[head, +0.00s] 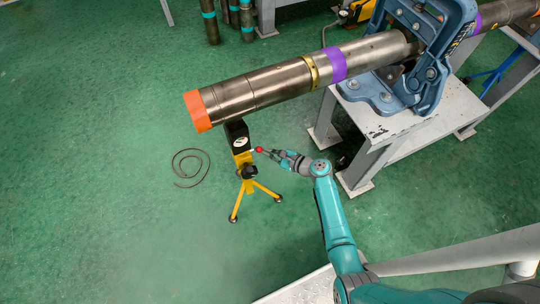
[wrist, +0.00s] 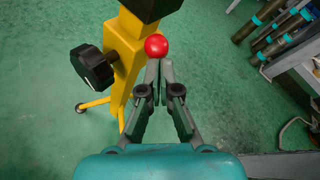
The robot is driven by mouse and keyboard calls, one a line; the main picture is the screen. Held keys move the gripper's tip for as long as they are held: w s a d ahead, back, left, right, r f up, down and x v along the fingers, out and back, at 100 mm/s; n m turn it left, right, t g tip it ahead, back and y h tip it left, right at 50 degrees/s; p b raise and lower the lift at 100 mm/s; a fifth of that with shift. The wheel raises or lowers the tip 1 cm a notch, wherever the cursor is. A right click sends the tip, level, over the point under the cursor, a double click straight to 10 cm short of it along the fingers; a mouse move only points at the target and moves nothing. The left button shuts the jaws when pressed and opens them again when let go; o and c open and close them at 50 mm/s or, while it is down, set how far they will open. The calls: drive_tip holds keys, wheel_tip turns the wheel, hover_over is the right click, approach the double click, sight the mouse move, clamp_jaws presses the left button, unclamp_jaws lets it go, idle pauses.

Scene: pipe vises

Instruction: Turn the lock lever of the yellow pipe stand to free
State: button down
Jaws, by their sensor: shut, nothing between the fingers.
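The yellow pipe stand (head: 242,158) stands on the floor on splayed legs, its black head under the orange-ended pipe (head: 260,88). It also shows in the wrist view (wrist: 124,50), with a black knob (wrist: 93,67) on its left side. The lock lever ends in a red ball (wrist: 156,46), which shows right of the post in the head view (head: 258,149). The lever's rod is mostly hidden in the wrist view. My gripper (wrist: 160,68) is shut and empty, its fingertips just below the red ball in the picture. I cannot tell whether they touch it.
A blue vise (head: 420,65) on a grey bench (head: 380,130) holds the pipe at right. A coiled cable (head: 190,167) lies on the floor left of the stand. Dark pipes (wrist: 268,30) stand at upper right. The green floor around the stand is mostly clear.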

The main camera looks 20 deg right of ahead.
drive_tip(key=w+r+m+g+h, duration=0.1)
drive_tip(key=w+r+g, duration=0.2)
drive_tip(key=w+g, duration=0.1)
drive_tip(key=shift+w+m+g, duration=0.4)
drive_tip(key=shift+w, duration=0.2)
drive_tip(key=shift+w+r, duration=0.1)
drive_tip(key=shift+r, duration=0.05)
idle(0.5)
